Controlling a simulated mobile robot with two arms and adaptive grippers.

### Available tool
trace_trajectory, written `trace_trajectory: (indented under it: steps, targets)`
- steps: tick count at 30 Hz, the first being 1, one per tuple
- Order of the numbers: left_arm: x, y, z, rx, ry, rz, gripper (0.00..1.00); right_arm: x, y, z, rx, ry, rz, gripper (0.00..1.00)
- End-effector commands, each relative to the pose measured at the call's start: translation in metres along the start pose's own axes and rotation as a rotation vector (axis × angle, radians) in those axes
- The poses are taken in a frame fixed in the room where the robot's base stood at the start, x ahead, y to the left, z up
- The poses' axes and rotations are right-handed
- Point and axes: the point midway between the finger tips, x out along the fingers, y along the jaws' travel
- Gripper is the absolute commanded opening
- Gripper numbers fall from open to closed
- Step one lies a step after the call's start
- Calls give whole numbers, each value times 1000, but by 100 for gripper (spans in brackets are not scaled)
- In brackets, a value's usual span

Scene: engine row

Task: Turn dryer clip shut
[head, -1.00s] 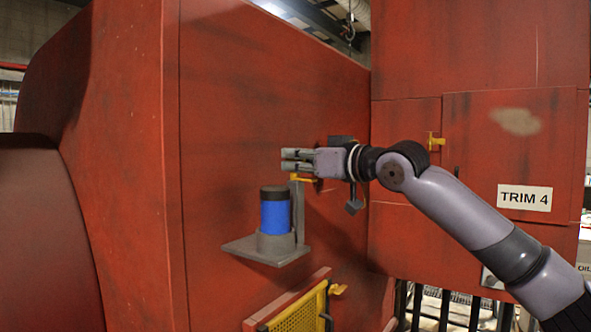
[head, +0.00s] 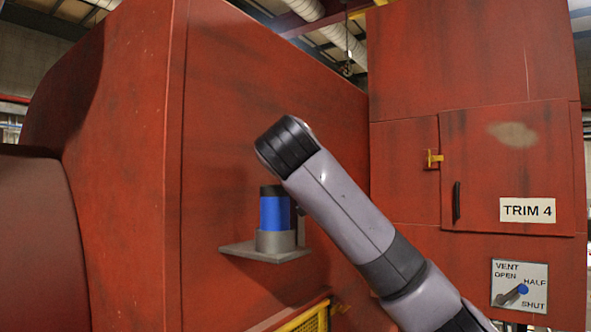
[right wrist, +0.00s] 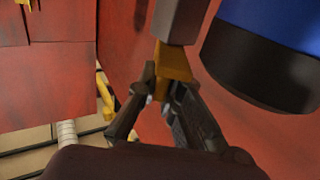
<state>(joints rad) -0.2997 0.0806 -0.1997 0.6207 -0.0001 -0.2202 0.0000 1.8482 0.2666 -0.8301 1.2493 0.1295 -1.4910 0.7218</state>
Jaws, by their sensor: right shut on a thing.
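The dryer is a blue canister with a black cap (head: 275,212) on a grey wall shelf (head: 262,254). In the right wrist view its blue and black body (right wrist: 268,70) shows upside down at the upper right. The yellow clip (right wrist: 174,62) sits at the end of a grey post (right wrist: 179,18) beside the dryer. My right gripper (right wrist: 164,92) is shut on the clip, its fingers on either side of it. In the head view my right arm hides the clip and the gripper. The clip's exact angle is hard to tell. My left gripper is in no view.
A TRIM 4 door (head: 508,165) with a yellow latch (head: 433,159) is at right. A yellow mesh panel (head: 306,321) is at the bottom. The red wall stands close behind the dryer.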

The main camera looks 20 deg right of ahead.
Motion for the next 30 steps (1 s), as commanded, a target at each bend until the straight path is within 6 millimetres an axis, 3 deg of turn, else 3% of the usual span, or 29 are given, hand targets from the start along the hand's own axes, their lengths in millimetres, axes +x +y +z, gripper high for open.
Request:
trace_trajectory:
  steps: [15,30]
  targets:
    - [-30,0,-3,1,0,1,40,1,-2,1,-7,-13,426,0]
    - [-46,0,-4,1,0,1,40,2,0,4,-6,-12,578,0]
